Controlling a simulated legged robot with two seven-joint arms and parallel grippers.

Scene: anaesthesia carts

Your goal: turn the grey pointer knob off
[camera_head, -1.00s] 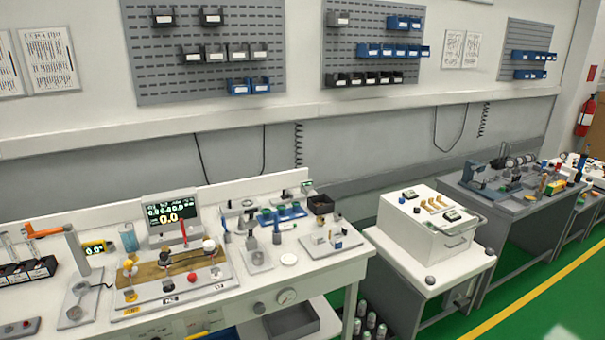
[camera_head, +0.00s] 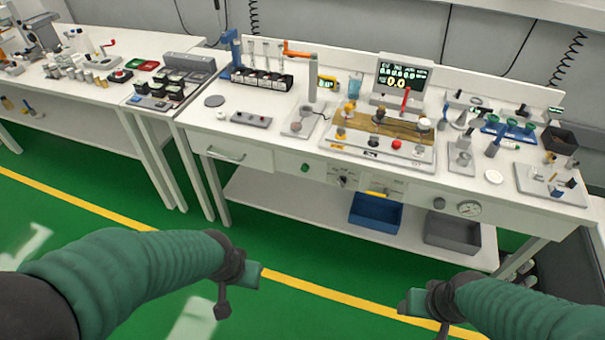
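The white workbench front apron carries a small panel with a dark pointer knob (camera_head: 342,181) over a pale dial. A round grey knob (camera_head: 440,203) sits further right, beside a gauge (camera_head: 469,208). They are too small to read which way either points, and I cannot tell which is the grey pointer knob. My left gripper (camera_head: 238,287) is at the lower left over the green floor, well short of the bench. My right gripper (camera_head: 426,312) is at the lower right, also over the floor and away from the knobs. Neither touches anything. Their finger opening is unclear.
A green button (camera_head: 305,168) and a drawer (camera_head: 233,154) are on the apron. Blue (camera_head: 375,214) and grey (camera_head: 452,234) bins stand on the lower shelf. The bench top is crowded, with a lit display (camera_head: 402,78). Floor before the bench is clear.

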